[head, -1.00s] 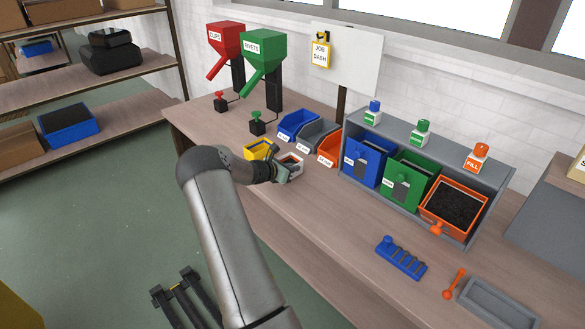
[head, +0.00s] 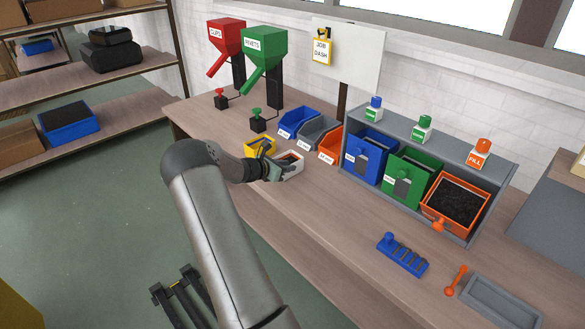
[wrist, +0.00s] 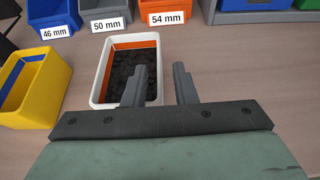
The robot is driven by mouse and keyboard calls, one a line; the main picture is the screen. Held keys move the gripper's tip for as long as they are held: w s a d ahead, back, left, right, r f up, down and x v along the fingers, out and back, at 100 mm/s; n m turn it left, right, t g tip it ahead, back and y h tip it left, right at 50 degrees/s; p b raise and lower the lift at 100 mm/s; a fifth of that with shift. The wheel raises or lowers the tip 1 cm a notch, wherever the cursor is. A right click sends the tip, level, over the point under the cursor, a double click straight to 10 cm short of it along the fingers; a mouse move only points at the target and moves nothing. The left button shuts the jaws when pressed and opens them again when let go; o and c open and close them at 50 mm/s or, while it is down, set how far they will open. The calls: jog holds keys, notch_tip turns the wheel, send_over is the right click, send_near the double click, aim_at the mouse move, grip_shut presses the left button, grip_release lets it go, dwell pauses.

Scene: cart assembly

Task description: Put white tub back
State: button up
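The white tub (head: 293,172) stands on the bench in front of the labelled bins. In the wrist view the tub (wrist: 98,88) is upright and holds dark small pieces, with an orange strip along its inside. My gripper (wrist: 162,72) is open. Its two fingers lie on either side of the line of the tub's right wall, the left one over the tub and the right one outside it. I cannot tell whether they touch the wall. In the head view my gripper (head: 275,172) is at the tub's near left side and hides part of it.
A yellow bin (wrist: 32,88) stands just left of the tub. Behind are the blue 46 mm bin (wrist: 52,12), grey 50 mm bin (wrist: 104,10) and orange 54 mm bin (wrist: 165,6). A grey rack (head: 480,165) with coloured bins is to the right. The bench front is mostly clear.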

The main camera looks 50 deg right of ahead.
jog(key=b+v, duration=0.2)
jog(key=v, duration=1.2)
jog(key=s+a+r+m+t+y, duration=0.1)
jog(key=s+a+m+y, duration=0.3)
jog(key=s+a, duration=0.4)
jog(key=s+a+r+m+t+y, duration=0.1)
jog(key=s+a+m+y, duration=0.3)
jog(key=a, duration=1.6)
jog(key=s+a+r+m+t+y, duration=0.1)
jog(key=s+a+m+y, duration=0.4)
jog(key=s+a, duration=0.7)
jog(key=a+r+m, duration=0.1)
jog(key=a+m, duration=0.1)
jog(key=shift+a+m, duration=0.15)
jog(key=shift+m, duration=0.15)
jog(key=shift+s, duration=0.1)
notch_tip(320, 180, down, 22)
jog(key=b, duration=2)
jog(key=shift+g+b, duration=0.3)
jog(key=shift+b, duration=0.05)
